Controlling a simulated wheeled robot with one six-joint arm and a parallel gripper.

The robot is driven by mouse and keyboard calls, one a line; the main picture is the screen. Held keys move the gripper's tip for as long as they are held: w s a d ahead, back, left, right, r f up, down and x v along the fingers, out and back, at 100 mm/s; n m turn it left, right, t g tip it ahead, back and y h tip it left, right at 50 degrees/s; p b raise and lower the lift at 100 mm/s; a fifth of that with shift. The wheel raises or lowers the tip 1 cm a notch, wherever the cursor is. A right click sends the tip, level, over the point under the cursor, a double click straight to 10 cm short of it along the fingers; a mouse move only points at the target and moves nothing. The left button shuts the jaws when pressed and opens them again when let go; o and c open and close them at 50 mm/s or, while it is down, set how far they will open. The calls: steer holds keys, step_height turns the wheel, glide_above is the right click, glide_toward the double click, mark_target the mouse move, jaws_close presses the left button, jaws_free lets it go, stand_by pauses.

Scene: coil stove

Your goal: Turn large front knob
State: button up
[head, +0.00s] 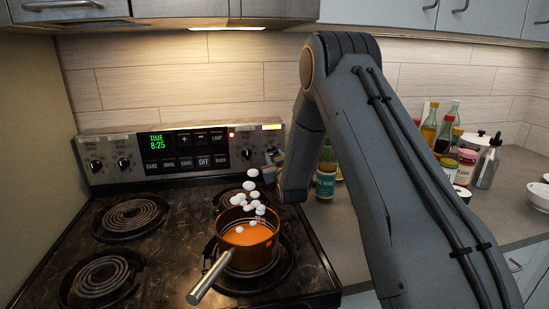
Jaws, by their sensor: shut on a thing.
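The stove's control panel (180,152) stands along the back of the coil stove, with a green clock display and buttons in its middle. Two dark knobs show on its left, an outer knob (96,165) and an inner knob (123,163). Another dark knob (246,154) shows on the right part. My gripper (270,162) is at the panel's right end, shut on what looks like the rightmost knob, which it mostly hides. The knob labels are too small to read.
An orange pot (236,245) sits on the front right coil, its handle pointing front left. Several white round pieces (250,186) are in and above it. The other coils are bare. Bottles (326,178) and jars stand on the counter to the right.

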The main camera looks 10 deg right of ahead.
steer(key=shift+m, duration=0.3)
steer(key=m+b, duration=0.4)
steer(key=m, duration=0.2)
steer(key=m+b, duration=0.3)
steer(key=m, duration=0.4)
steer(key=m+b, duration=0.4)
steer(key=m, duration=0.2)
steer(key=shift+a+r+b, duration=0.25)
steer(key=shift+a+b, duration=0.1)
steer(key=shift+m, duration=0.4)
steer(key=o, duration=1)
steer(key=shift+o, duration=0.2)
